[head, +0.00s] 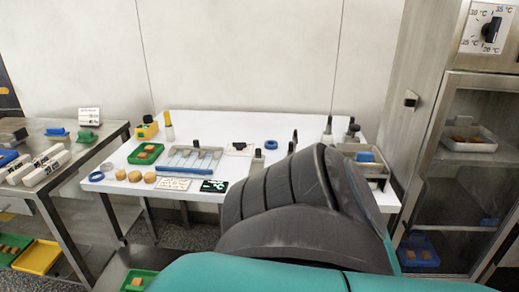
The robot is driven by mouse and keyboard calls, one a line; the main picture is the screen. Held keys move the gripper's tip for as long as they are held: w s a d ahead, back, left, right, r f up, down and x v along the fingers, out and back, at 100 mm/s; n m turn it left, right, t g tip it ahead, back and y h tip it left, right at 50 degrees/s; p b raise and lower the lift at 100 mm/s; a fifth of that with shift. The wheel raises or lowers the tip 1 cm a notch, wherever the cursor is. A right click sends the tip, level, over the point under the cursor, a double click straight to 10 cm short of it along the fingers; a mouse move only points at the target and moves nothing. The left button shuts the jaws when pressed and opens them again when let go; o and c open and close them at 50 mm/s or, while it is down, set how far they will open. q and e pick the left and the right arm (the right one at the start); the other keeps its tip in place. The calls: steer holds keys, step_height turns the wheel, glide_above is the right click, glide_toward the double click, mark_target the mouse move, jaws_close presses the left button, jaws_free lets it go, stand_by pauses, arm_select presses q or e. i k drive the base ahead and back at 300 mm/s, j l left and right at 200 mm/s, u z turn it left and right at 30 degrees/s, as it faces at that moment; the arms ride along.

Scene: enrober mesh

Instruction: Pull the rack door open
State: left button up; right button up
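The rack (424,125) is a tall metal cabinet at the right edge. A temperature dial (491,30) with a black knob is at its top. A framed front (443,115) shows the inside, with a pale tray (469,137) on an upper level and a blue tray (418,251) low down. I cannot tell whether this front is a closed glass door or an open bay. A small black fitting (411,100) sits on the metal panel left of it. Neither gripper can be made out; a large dark grey and teal arm link of mine fills the lower middle.
A white table (115,186) in the middle carries a green tray (146,153), round tan pieces, a wire rack (190,160) and a grey bin (371,167) at its right end. A metal table (45,131) with boxes stands left. My arm link hides the table's front right.

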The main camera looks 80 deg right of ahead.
mark_target(452, 79)
steer(key=z, duration=2.95)
